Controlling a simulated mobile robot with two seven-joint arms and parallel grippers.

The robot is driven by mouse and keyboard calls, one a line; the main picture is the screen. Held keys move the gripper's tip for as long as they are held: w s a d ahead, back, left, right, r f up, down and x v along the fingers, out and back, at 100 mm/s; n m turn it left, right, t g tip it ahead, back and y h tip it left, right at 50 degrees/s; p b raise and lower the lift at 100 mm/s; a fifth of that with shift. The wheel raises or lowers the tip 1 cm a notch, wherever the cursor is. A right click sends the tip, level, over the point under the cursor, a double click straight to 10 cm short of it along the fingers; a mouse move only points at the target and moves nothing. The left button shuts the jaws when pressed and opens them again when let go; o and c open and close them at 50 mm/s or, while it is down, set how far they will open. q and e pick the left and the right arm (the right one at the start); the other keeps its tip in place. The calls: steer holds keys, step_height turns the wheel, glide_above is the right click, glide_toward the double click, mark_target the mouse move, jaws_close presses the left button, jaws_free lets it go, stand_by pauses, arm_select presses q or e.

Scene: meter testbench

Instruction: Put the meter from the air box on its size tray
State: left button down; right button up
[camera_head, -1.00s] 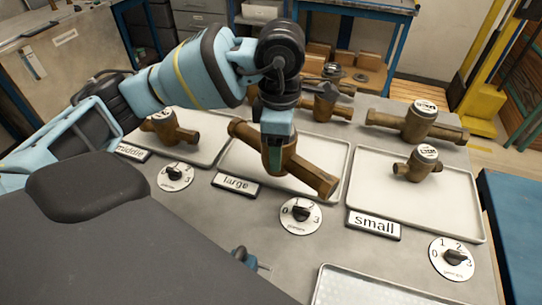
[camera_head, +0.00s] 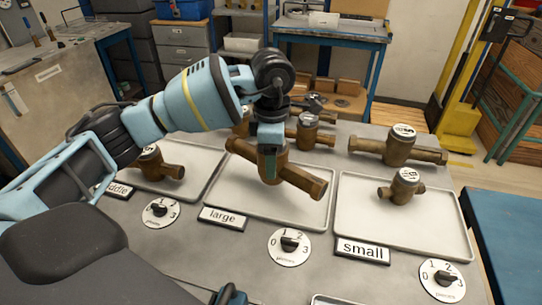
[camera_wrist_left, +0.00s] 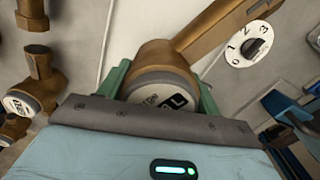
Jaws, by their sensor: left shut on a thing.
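My left gripper (camera_head: 270,140) is shut on a large brass meter (camera_head: 300,179), a long pipe body with a round head. The meter is over the large tray (camera_head: 235,203), its pipe slanting across it; I cannot tell whether it touches the tray. In the left wrist view the meter's grey-rimmed, labelled face (camera_wrist_left: 165,98) sits between the green fingers. The "large" label (camera_head: 223,217) is in front of the tray. The small tray (camera_head: 400,232) holds a small meter (camera_head: 402,187). The middle tray (camera_head: 195,190) holds a meter (camera_head: 160,167). My right gripper is not clearly seen.
A long brass meter (camera_head: 398,148) lies behind the small tray, and another meter (camera_head: 309,132) stands behind the large tray. Numbered dials (camera_head: 289,247) sit along the bench front. A blue table (camera_head: 510,230) is at the right. Bare bench shows between the trays and dials.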

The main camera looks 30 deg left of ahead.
arm_select(q)
steer(key=shift+f, duration=1.55)
steer(key=shift+c, duration=1.5)
jaws_free()
steer(key=shift+s+f, duration=0.15)
step_height(320, 180, up, 12)
steer(key=shift+r, duration=0.15)
